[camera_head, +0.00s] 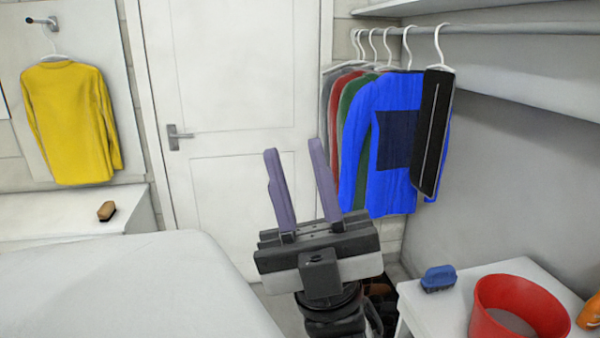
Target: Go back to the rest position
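My gripper (294,158) is in the lower middle of the head view, pointing up and away from the camera. Its two purple fingers stand apart with nothing between them. It is clear of the hanging clothes, with the white door behind it. My arm below it runs down out of the picture.
Several garments, including a blue sweater (400,185), hang from a rail (500,30) at right. A white table (428,310) holds a blue brush (438,278) and red bucket (480,310). A yellow sweater (70,125) hangs left. A white surface (120,290) fills the lower left.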

